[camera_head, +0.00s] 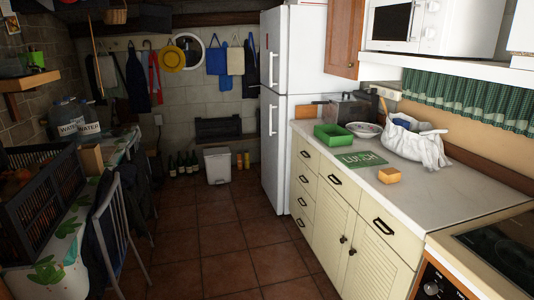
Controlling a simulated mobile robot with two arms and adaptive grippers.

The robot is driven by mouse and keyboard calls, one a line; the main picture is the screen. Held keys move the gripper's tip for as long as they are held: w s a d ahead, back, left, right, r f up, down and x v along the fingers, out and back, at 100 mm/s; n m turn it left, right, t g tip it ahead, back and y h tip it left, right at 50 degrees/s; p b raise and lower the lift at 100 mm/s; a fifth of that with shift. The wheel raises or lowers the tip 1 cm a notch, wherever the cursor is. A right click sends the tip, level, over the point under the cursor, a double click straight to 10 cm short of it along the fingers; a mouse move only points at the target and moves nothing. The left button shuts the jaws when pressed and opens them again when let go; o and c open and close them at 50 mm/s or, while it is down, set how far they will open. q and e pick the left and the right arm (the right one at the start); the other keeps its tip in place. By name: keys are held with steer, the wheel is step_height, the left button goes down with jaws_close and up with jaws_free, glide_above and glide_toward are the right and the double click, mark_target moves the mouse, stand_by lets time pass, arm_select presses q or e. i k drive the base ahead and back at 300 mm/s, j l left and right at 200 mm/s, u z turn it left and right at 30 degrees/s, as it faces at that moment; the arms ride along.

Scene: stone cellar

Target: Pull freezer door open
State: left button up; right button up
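A tall white fridge-freezer (292,90) stands at the back, at the end of the counter. Its upper door (272,50) and lower door (274,145) face left and look shut. Each door has a long vertical handle on its left-facing side, an upper handle (271,69) and a lower handle (271,119). Which door is the freezer's cannot be told from the outside. Neither of my grippers is in view.
The tiled floor (220,235) is clear up to the fridge-freezer. The counter (420,195) with drawers lines the right, holding a green tray (333,134) and white bag (414,140). A chair (118,225) and black crate (40,185) narrow the left. A white bin (217,166) stands behind.

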mark_target(274, 22)
steer(key=i, duration=2)
